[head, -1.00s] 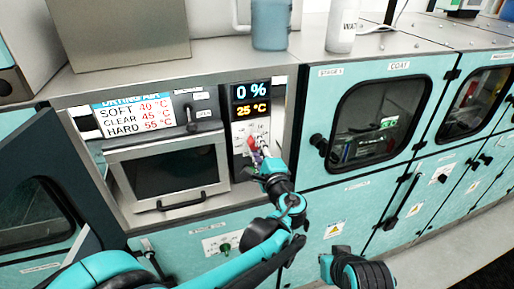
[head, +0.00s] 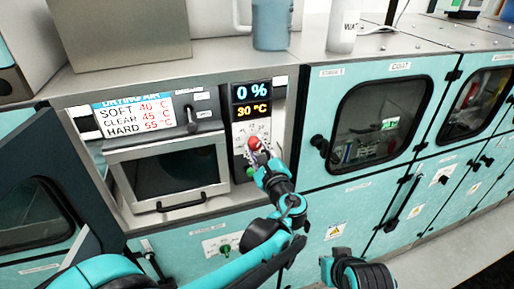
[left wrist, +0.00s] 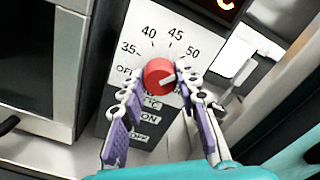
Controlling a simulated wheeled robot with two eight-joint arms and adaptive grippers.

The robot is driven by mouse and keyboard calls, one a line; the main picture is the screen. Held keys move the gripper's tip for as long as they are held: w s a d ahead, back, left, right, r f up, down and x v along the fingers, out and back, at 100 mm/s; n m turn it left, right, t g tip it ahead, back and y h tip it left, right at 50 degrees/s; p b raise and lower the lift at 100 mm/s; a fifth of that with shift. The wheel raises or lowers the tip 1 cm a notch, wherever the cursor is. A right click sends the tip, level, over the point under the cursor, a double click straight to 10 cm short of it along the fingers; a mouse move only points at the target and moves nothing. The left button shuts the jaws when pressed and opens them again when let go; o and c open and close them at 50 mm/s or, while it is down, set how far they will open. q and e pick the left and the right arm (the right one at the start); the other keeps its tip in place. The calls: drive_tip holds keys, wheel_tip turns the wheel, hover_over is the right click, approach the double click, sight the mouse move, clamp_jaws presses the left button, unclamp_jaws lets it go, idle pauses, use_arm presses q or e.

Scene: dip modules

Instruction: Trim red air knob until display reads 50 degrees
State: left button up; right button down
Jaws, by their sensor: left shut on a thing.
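The red air knob (head: 254,143) is on a pale dial panel (head: 240,131) below a small display (head: 252,102). The display reads 0 % in blue and 30 °C in orange. In the left wrist view the red knob (left wrist: 158,76) has a white mark pointing right, and the dial above it shows 35, 40, 45 and 50. My left gripper (head: 258,150) is at the knob, one finger on each side, shut on it; it also shows in the left wrist view (left wrist: 157,85). My right gripper is not clearly in view.
A card (head: 137,115) lists SOFT 40, CLEAR 45 and HARD 55 °C. An oven-like door with a handle (head: 182,202) is left of the dial. A blue-grey jug (head: 271,25) and a white bottle (head: 343,32) stand on the top. A windowed cabinet is to the right.

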use_arm(q)
drive_tip(key=shift+r, duration=0.1)
idle(0.4)
drive_tip(key=o, duration=1.2)
drive_tip(key=shift+w, duration=0.1)
drive_tip(key=shift+c, duration=0.2)
drive_tip(key=v, duration=0.7)
drive_tip(key=shift+s, duration=0.25)
